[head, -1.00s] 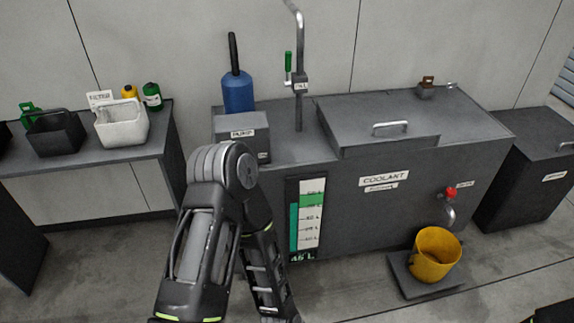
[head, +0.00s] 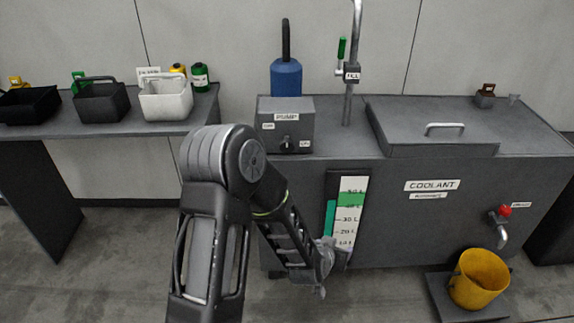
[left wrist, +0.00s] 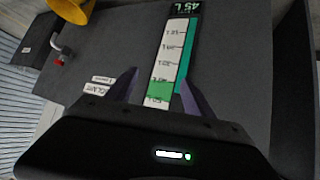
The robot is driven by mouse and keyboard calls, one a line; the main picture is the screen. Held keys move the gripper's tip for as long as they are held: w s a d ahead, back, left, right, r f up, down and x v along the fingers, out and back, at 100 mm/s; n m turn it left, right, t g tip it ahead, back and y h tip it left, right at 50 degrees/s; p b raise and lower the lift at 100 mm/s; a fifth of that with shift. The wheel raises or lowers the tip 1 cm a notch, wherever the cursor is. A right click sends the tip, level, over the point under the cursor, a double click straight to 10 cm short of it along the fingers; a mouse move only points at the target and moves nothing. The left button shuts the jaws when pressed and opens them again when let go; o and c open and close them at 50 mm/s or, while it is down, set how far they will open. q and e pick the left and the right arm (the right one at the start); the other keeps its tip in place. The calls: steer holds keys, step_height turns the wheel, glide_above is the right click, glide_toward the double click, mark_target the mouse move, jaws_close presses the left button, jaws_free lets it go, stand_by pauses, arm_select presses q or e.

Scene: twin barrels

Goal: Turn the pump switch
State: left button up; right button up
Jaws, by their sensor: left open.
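The pump box (head: 286,110) is a grey box labelled PUMP on the left end of the coolant tank, in the head view. A small dark switch lever (head: 287,142) sits on its front between two small labels. A blue cylinder with a dark upright rod (head: 286,78) stands behind it. My left gripper (head: 325,265) is low in front of the tank, below and right of the switch, near the level gauge. In the left wrist view its two fingers (left wrist: 158,88) are apart and empty, with the gauge showing between them. The switch is not visible there. My right gripper is not seen.
The coolant tank (head: 400,230) has a handled lid (head: 445,135), a level gauge (head: 347,212) and a red-handled tap (head: 504,211). A yellow bucket (head: 478,280) stands below the tap. A vertical pipe (head: 349,100) rises right of the pump box. A side bench (head: 150,128) carries bins.

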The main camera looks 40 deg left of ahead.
arm_select(q)
steer(key=w+a+r+n+t+y+b, duration=0.1)
steer(key=w+a+r+t+y+b, duration=0.4)
steer(key=a+r, duration=0.6)
steer(key=n+y+b, duration=0.2)
steer(key=y, duration=0.2)
glide_toward(287, 148)
steer(key=x, duration=0.3)
steer(key=shift+w+a+r, duration=0.1)
steer(key=shift+w+r, duration=0.05)
steer(key=shift+w, duration=0.05)
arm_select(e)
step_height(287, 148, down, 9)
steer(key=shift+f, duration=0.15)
arm_select(q)
steer(key=x, duration=0.7)
steer(key=shift+w+a, duration=0.3)
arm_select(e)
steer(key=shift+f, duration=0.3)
arm_select(q)
steer(key=shift+c, duration=0.3)
jaws_close()
